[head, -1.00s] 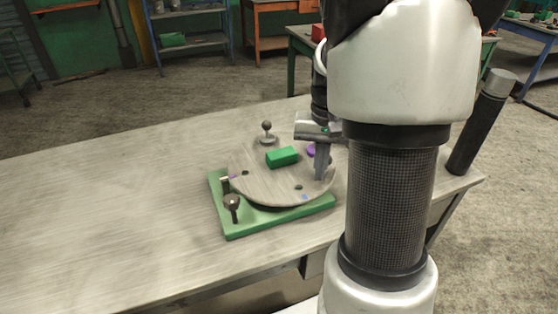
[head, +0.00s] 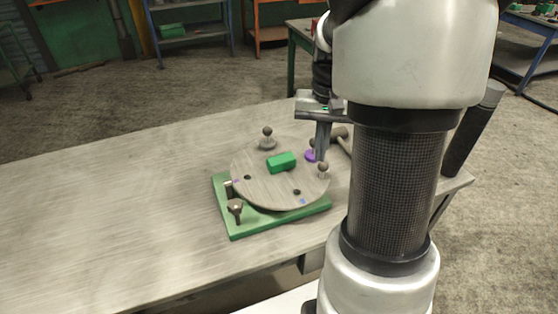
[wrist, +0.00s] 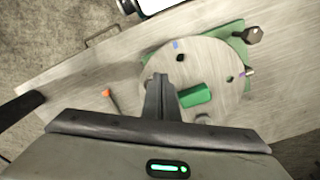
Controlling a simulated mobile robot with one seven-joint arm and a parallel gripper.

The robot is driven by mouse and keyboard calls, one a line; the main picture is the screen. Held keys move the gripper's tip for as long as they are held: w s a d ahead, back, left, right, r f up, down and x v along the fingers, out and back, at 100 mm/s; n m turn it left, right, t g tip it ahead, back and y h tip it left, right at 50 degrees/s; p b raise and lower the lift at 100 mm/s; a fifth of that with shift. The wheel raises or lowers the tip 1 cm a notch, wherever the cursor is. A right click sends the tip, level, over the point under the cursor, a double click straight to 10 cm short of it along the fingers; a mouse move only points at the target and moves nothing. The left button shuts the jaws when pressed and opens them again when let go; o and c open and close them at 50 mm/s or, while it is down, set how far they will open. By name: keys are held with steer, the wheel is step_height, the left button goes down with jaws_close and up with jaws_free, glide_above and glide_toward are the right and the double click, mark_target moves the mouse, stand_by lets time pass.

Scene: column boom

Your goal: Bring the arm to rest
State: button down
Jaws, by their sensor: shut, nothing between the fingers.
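My gripper (head: 321,160) is shut and empty. It hangs above the right edge of a round grey disc (head: 262,190), apart from it as far as I can tell. In the wrist view my gripper (wrist: 160,78) points down over the disc (wrist: 205,60). A green block (head: 281,162) lies on the disc; it also shows in the wrist view (wrist: 196,96). A purple piece (head: 310,156) sits beside the fingers. Knobs stand at the disc's back (head: 267,138) and right (head: 323,170). The disc rests on a green base plate (head: 240,224).
The wooden table (head: 100,200) is clear to the left. A dark knob (head: 236,208) stands at the plate's front left corner. A handle-like item (head: 340,134) lies behind the gripper. A dark post (head: 470,132) stands at the table's right end. Shelves are at the back.

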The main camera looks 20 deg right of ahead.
stand_by(0.4)
steer(key=s+a+r+n+t+p, duration=0.4)
steer(key=s+a+r+n+t, duration=0.1)
steer(key=s+a+r, duration=0.8)
steer(key=a+r+n, duration=0.1)
steer(key=a+r, duration=0.2)
steer(key=shift+s+r+t, duration=0.15)
steer(key=shift+r+t, duration=0.05)
steer(key=shift+t, duration=0.1)
